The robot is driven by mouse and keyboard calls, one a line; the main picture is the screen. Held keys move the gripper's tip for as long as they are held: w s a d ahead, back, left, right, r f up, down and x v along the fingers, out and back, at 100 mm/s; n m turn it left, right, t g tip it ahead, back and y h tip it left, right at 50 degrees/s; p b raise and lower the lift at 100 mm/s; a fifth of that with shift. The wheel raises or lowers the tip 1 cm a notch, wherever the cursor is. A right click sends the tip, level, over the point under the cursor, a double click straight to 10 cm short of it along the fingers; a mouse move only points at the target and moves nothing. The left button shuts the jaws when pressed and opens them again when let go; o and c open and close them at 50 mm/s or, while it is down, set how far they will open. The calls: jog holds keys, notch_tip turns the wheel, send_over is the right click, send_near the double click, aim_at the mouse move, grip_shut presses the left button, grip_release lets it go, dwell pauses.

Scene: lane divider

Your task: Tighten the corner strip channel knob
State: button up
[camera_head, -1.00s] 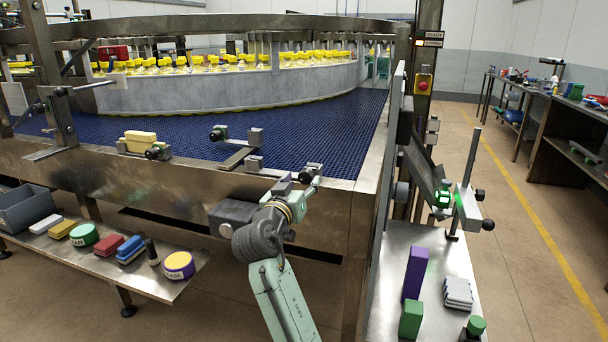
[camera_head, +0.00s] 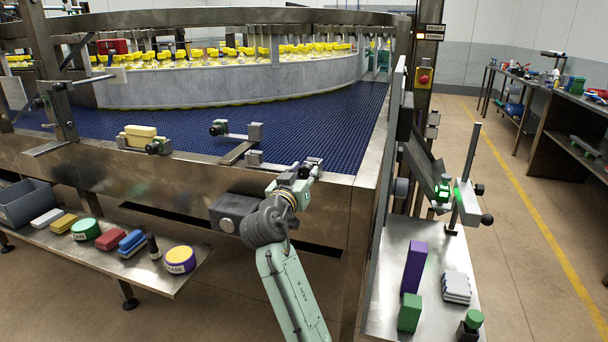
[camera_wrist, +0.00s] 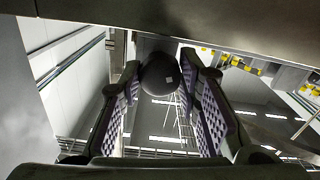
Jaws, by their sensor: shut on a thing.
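A black round knob (camera_wrist: 160,73) sits between the two fingers of my gripper (camera_wrist: 161,90) in the wrist view, near the fingertips. The purple ridged finger pads flank it on the left and right, and the gripper is shut on it. In the head view my gripper (camera_head: 307,171) is at the metal front rail of the conveyor, near its right corner. There the fingers hide most of the knob, and the strip channel it belongs to is hard to make out.
Other black-knobbed clamps (camera_head: 216,129) stand along the blue conveyor belt (camera_head: 330,118). A lower shelf (camera_head: 170,284) at left holds a grey bin and small items. A side table (camera_head: 395,255) at right holds a purple block (camera_head: 413,267) and a green block (camera_head: 409,312).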

jog(key=c, duration=0.4)
jog(key=shift+f+b, duration=0.1)
jog(key=shift+b, duration=0.2)
jog(key=m+b, duration=0.3)
jog(key=shift+a+f+m, duration=0.1)
jog(key=shift+f+m, duration=0.05)
jog(key=shift+m, duration=0.25)
jog(key=m+b, duration=0.4)
jog(key=m, duration=0.2)
jog(key=m+b, duration=0.4)
jog(key=m, duration=0.2)
jog(key=shift+m, duration=0.4)
jog(key=m+b, duration=0.3)
jog(key=m, duration=0.2)
jog(key=shift+m, duration=0.3)
jog(key=shift+d, duration=0.2)
